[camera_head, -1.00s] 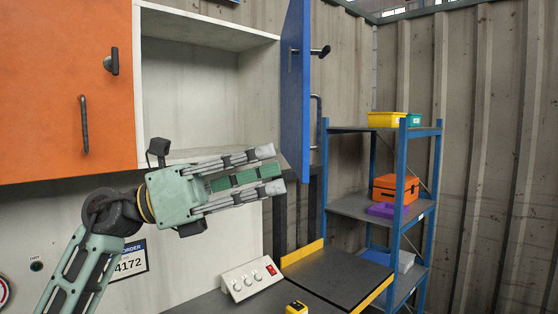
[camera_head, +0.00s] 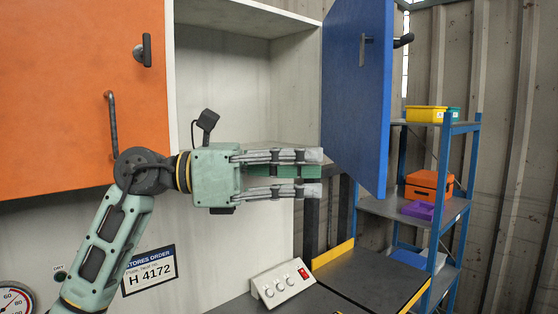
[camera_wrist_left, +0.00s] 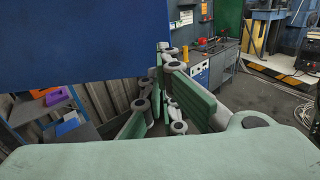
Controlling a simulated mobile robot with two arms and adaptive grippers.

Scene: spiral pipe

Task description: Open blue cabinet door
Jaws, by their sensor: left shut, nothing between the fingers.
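The blue cabinet door (camera_head: 358,100) stands swung out at the right side of the open white cabinet (camera_head: 240,95), with its inner face toward the head camera. A dark knob (camera_head: 403,41) shows past its outer edge; its long handle is hidden. My left gripper (camera_head: 314,172) is shut and empty, pointing right, in front of the cabinet's lower edge and close to the door's lower hinge side. I cannot tell whether it touches the door. In the left wrist view the blue door (camera_wrist_left: 80,40) fills the upper left, beside the fingers (camera_wrist_left: 172,85). My right gripper is not in view.
An orange door (camera_head: 70,90) is closed on the left. Below are a control box (camera_head: 282,283) and a dark worktop (camera_head: 370,285) with a yellow edge. A blue shelf rack (camera_head: 460,210) with bins stands at right. Open floor shows in the left wrist view (camera_wrist_left: 265,100).

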